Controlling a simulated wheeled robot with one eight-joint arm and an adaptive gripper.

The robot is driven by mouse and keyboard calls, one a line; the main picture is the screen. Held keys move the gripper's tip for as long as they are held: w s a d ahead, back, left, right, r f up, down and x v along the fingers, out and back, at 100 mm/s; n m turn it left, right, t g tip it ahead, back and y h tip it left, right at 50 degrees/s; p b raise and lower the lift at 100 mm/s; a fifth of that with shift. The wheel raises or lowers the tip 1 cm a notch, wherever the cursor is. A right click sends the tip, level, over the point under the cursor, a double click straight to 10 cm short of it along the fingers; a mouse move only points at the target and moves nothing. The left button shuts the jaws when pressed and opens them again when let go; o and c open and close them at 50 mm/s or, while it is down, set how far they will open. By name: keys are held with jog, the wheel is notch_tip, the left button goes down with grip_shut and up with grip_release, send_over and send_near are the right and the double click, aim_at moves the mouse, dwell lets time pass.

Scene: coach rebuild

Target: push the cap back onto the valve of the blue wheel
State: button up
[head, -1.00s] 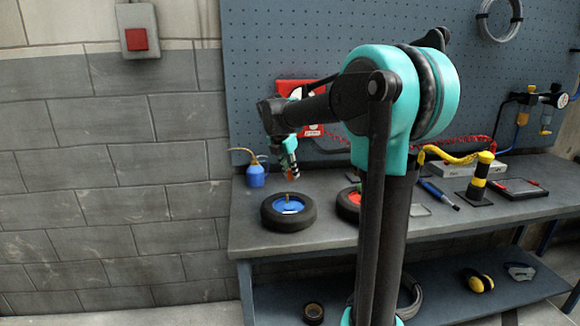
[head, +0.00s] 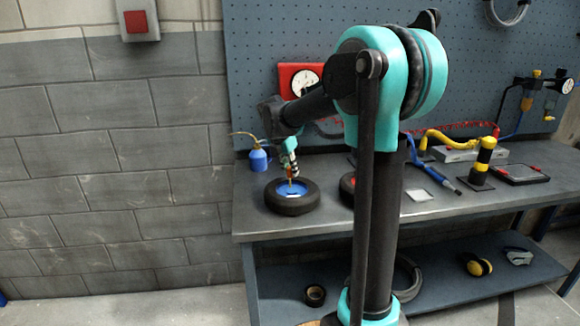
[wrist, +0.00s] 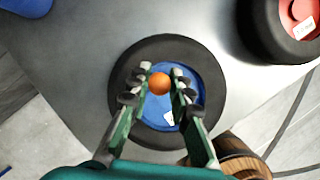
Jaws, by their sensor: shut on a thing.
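The blue wheel (head: 273,198) is a black tyre with a blue hub, lying flat near the left end of the bench. It also shows in the wrist view (wrist: 205,62), with a white label on its hub. My gripper (head: 291,176) is above the hub and points down. In the wrist view my gripper (wrist: 162,90) has its fingers on either side of the round orange cap (wrist: 159,83), shut on it. The cap appears over the hub. The valve is hidden under the cap in the wrist view. I cannot tell whether cap and valve touch.
A red-hubbed wheel (wrist: 272,35) lies close on the right. A blue oil can (head: 258,160) stands behind on the left. A brown wooden object (wrist: 241,155) is at the lower right of the wrist view. The bench's front left corner is clear.

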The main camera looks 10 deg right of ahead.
jog(key=shift+f, duration=1.45)
dwell(0.5)
jog(key=o, duration=0.9)
